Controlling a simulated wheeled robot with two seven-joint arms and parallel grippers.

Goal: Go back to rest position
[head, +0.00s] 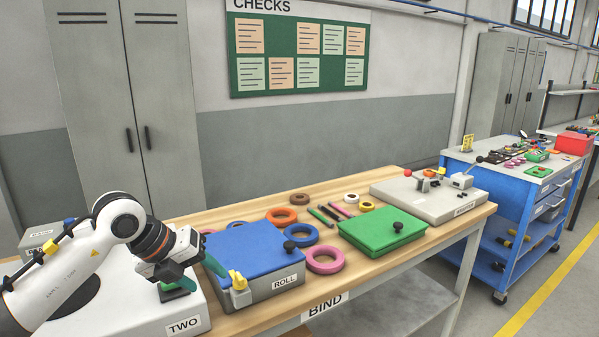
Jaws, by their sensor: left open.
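My left arm comes in from the left in the head view. Its gripper (183,277) is open over the white base labelled TWO (150,321), beside the blue-topped box labelled ROLL (255,252). A small green piece (174,291) shows on or just above the base under the gripper; I cannot tell whether the fingers touch it. A yellow part (238,281) sits at the box's near left corner, close to the gripper. My right gripper is out of view.
The wooden bench (400,262) holds several coloured rings, a green box (383,231) with a black knob, and a grey plate (425,200) with a lever. A blue cart (515,215) stands at the right. Lockers (125,100) stand behind the left arm.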

